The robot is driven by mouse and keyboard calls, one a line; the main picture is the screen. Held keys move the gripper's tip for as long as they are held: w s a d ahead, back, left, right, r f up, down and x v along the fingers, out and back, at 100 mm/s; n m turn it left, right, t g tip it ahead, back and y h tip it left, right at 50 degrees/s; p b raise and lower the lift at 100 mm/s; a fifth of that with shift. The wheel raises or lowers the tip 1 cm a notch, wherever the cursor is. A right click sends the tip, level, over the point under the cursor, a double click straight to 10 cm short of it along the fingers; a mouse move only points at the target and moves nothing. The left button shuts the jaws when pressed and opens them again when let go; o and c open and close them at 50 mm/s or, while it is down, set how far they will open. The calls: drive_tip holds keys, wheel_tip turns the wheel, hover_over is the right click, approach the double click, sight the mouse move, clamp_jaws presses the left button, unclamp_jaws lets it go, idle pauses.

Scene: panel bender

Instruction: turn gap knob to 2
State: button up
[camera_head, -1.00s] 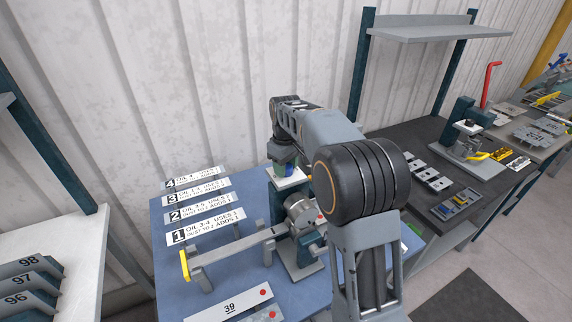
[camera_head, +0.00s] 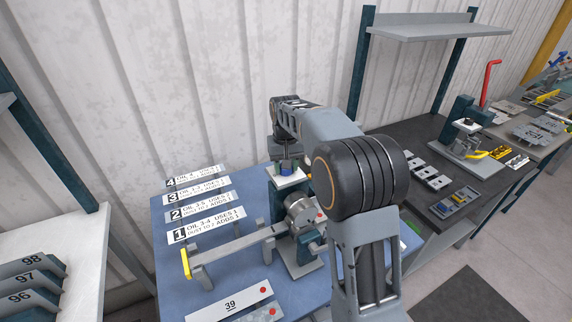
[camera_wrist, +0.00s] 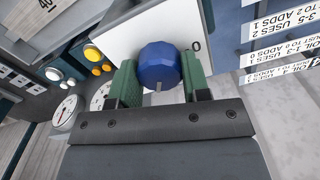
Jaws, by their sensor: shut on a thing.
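The gap knob (camera_wrist: 158,66) is blue and faceted, with a pale pointer mark on its edge that faces my gripper in the wrist view. It sits on a white dial plate (camera_wrist: 120,38) where a "0" shows to the knob's right; other numbers are hidden. My gripper (camera_wrist: 159,84) has a green finger on each side of the knob and is shut on it. In the head view the knob (camera_head: 287,168) shows small and blue below my gripper, above the white plate (camera_head: 288,180).
Numbered label strips (camera_head: 205,226) stand left on the blue table (camera_head: 172,286). A bar with a yellow end (camera_head: 186,263) and a grey cylinder (camera_head: 299,208) are in front. Gauges (camera_wrist: 66,112) and coloured buttons (camera_wrist: 95,53) show left in the wrist view.

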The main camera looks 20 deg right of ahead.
idle(0.5)
drive_tip(key=o, duration=0.9)
drive_tip(key=shift+o, duration=0.2)
wheel_tip(320, 180, up, 14)
drive_tip(key=shift+w+f, duration=0.1)
